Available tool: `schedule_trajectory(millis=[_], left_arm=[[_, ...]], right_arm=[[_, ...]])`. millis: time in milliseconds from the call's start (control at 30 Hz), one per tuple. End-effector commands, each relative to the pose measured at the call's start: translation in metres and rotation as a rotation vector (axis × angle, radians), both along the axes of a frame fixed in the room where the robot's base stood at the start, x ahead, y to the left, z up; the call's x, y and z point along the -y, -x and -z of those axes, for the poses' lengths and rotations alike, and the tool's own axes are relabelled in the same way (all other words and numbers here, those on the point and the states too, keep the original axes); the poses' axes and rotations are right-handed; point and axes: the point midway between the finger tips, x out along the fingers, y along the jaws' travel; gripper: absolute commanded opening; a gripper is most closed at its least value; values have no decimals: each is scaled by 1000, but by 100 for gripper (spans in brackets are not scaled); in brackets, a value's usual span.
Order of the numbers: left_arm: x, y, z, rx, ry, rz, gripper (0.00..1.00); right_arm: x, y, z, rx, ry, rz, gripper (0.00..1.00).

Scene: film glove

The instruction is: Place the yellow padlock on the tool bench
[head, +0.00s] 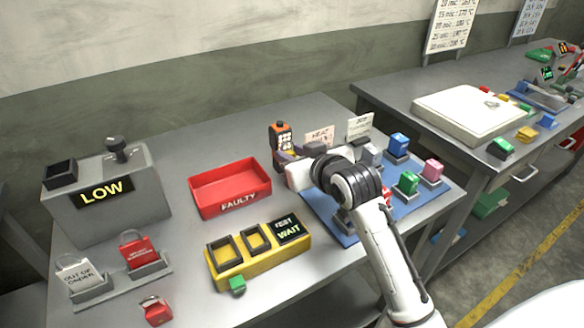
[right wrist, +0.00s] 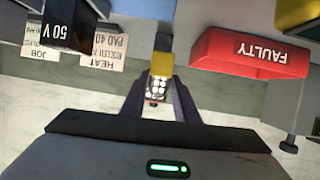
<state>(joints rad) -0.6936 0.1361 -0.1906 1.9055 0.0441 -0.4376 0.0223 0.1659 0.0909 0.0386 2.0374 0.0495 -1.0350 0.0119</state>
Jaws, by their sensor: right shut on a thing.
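My right gripper (head: 287,158) reaches left over the grey bench (head: 130,290). It is shut on an upright thing (head: 281,133) with an orange top, a dark face and pale round buttons. In the right wrist view, that thing shows upside down between the fingers (right wrist: 160,88), with a yellow part (right wrist: 160,72). I cannot tell whether this yellow part is the yellow padlock. Small yellow things (head: 526,133) lie on the right-hand bench (head: 400,84); their kind is too small to make out. My left gripper is not in view.
A red FAULTY bin (head: 230,187) and a yellow slotted box (head: 250,262) stand left of the gripper. A blue mat (head: 325,212) with several coloured pieces lies under my right arm. The grey LOW box (head: 105,203) stands left; a white board (head: 468,113) is on the right-hand bench.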

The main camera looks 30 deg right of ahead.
Motion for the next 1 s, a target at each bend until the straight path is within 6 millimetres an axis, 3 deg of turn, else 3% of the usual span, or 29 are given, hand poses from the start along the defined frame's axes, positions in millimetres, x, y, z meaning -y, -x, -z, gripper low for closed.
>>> schedule_trajectory(millis=[300, 667, 700, 800, 1000], left_arm=[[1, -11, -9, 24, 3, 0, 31], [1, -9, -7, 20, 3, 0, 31], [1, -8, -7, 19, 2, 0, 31], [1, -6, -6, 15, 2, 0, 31], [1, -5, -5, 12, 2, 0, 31]], right_arm=[[0, 0, 37, 0, -1, 0, 1], [0, 0, 42, 2, 0, 1, 1], [0, 0, 43, 0, 0, 0, 29], [0, 0, 42, 0, 0, 0, 46], [0, 0, 42, 1, 0, 1, 47]])
